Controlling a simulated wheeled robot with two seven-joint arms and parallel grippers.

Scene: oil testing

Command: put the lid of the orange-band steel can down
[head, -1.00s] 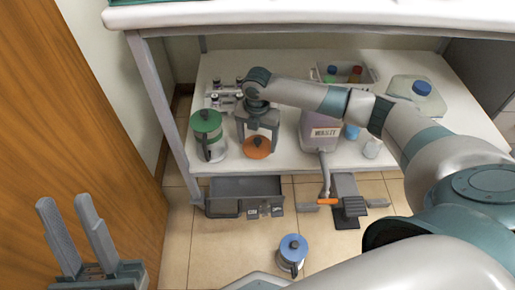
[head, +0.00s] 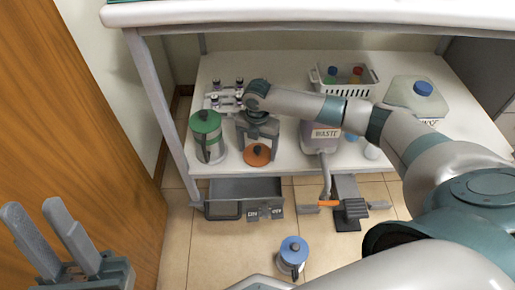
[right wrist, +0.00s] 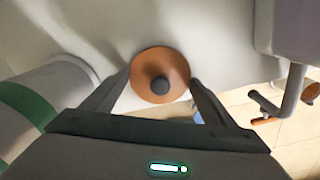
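The orange lid (head: 257,155) with a dark knob lies flat near the front edge of the white shelf, and it also shows in the right wrist view (right wrist: 146,90). My right gripper (head: 258,143) is just above and behind it. In the right wrist view its fingers (right wrist: 160,78) are spread apart on either side of the lid, clear of the knob. My left gripper (head: 33,208) is open and empty at the lower left, far from the lid. I cannot make out the orange-band steel can itself.
A green-band can (head: 208,137) stands left of the lid. A waste container (head: 322,137) stands to the right, with a white basket (head: 345,86) behind. A blue-lidded can (head: 292,256) is on the floor. A grey tray (head: 235,190) sits below the shelf edge.

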